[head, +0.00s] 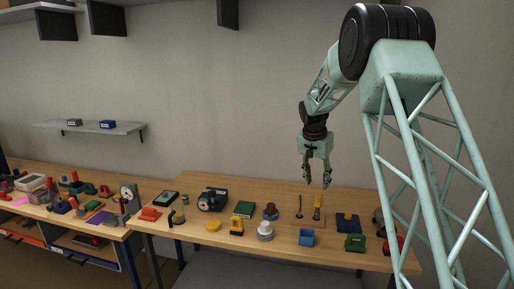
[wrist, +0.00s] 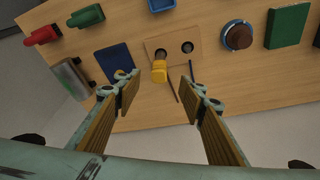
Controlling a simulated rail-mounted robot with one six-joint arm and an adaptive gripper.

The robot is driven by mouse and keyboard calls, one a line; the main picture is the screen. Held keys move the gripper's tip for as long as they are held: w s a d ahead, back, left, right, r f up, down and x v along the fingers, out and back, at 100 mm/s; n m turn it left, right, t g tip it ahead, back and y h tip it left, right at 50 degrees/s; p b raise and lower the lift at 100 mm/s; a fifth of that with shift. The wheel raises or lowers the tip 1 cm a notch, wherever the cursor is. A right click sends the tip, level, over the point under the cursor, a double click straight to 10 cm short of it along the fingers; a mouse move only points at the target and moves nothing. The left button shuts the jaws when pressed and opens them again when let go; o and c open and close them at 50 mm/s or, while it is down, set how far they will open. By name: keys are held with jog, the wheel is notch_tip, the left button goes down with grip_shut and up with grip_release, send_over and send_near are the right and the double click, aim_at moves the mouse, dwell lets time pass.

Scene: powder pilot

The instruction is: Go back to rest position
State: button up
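My gripper (head: 317,184) hangs pointing down above the right-hand workbench (head: 190,186), near a yellow-handled tool (head: 318,206) and a thin dark tool (head: 299,204). In the wrist view, the two fingers of my gripper (wrist: 158,95) are spread apart with nothing held between them. The yellow handle (wrist: 159,71) shows below, between and beyond the fingertips, by a wooden block (wrist: 171,46) with two dark holes. Two thin dark rods also show there. How far the fingertips are above the yellow handle is hard to tell.
On the bench stand a green block (head: 244,209), a blue bin (head: 307,237), a white round piece (head: 265,231) and a dark blue piece (head: 348,223). A left bench (head: 60,215) is crowded with parts. A wall shelf (head: 90,127) is at left. The air above the bench is clear.

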jog(key=s+a+r+n+b, duration=0.1)
jog(key=s+r, duration=0.6)
jog(key=s, duration=0.5)
jog(key=s+r+n+y, duration=0.1)
jog(key=s+r, duration=0.6)
jog(key=s, duration=0.4)
jog(key=s+a+r+n+b, duration=0.1)
jog(key=s+r+n, duration=0.1)
jog(key=s+r, duration=0.75)
jog(key=s+f+n, duration=0.1)
jog(key=s+f, duration=0.1)
jog(key=s, duration=1.1)
jog(key=s+a+f+n+b, duration=0.1)
jog(key=s+f, duration=0.2)
jog(key=s, duration=1)
jog(key=s+a+f+n+t+y+b, duration=0.1)
jog(key=s+f, duration=0.2)
jog(key=s, duration=1)
jog(key=shift+s+a, duration=0.25)
